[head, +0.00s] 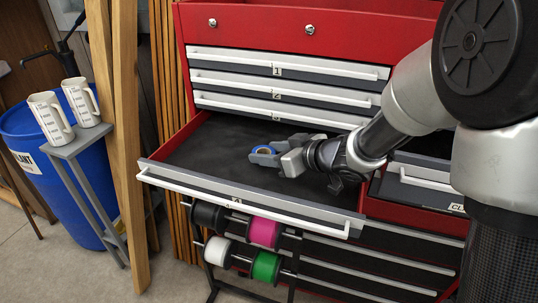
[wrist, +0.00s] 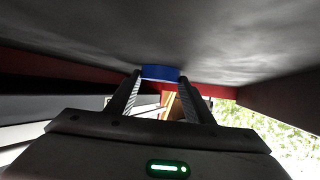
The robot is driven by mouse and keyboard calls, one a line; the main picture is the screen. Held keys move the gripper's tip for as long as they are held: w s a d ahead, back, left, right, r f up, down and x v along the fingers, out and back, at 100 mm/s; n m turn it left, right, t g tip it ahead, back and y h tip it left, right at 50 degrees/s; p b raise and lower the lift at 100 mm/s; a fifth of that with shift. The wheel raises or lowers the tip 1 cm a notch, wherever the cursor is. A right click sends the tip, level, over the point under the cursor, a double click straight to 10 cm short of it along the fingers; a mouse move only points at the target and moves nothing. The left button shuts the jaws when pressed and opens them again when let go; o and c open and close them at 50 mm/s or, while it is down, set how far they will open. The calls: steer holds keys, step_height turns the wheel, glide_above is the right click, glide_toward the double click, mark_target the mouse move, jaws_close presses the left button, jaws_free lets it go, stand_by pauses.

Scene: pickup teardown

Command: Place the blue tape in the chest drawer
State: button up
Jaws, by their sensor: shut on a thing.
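The blue tape (head: 262,150) is a small roll with a blue rim and a tan centre. My gripper (head: 268,157) is shut on it, inside the outline of the open chest drawer (head: 215,150). In the wrist view the blue tape (wrist: 160,73) sits between the two fingertips (wrist: 158,80), close to the drawer's dark grey floor. I cannot tell whether the tape touches the floor. The drawer belongs to the red tool chest (head: 260,25) and is pulled far out, its floor otherwise bare.
Closed drawers (head: 285,80) labelled 1 and 2 sit above the open one. Spools (head: 265,232) hang on a rack before the chest. Wooden posts (head: 125,130), a stand with two measuring jugs (head: 82,100) and a blue barrel (head: 40,150) are at left.

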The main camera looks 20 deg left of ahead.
steer(key=shift+f, duration=0.1)
steer(key=o, duration=1)
steer(key=shift+d+r, duration=0.1)
steer(key=shift+r, duration=0.15)
steer(key=p+v, duration=0.2)
steer(key=v, duration=0.8)
steer(key=shift+s+d+r+p, duration=0.15)
steer(key=shift+s+d+p, duration=0.05)
steer(key=shift+d+p, duration=0.1)
steer(key=shift+s+d+r, duration=0.15)
steer(key=shift+s+d, duration=0.15)
steer(key=shift+d, duration=0.15)
